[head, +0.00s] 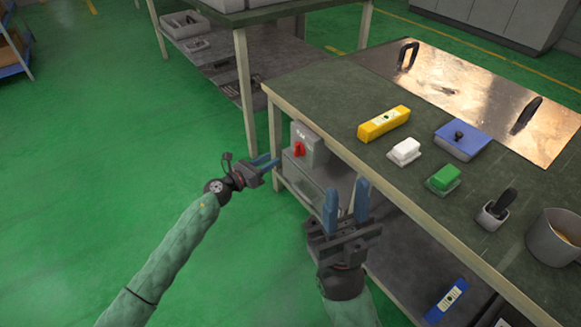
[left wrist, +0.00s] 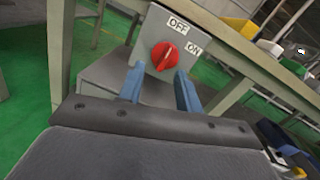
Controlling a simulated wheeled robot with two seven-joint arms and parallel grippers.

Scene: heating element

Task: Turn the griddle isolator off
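The griddle isolator is a grey box (head: 316,150) with a red rotary knob (head: 299,149), mounted under the near left end of the workbench. In the left wrist view the knob (left wrist: 165,56) faces me, with an OFF label (left wrist: 178,25) above it and an ON label (left wrist: 194,47) to its right. I cannot tell for sure which label the knob points at. My left gripper (head: 265,163) is open and empty, a short way left of the knob and apart from it; its blue fingers frame the space below the knob in the wrist view. My right gripper (head: 347,198) is open and empty beside the bench's front edge.
The workbench top (head: 310,95) bears a metal griddle plate (head: 460,85), a yellow block (head: 384,124), a blue box (head: 462,140), white and green butter-like blocks and a pot (head: 553,240). A bench leg stands near the isolator. Green floor at left is clear.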

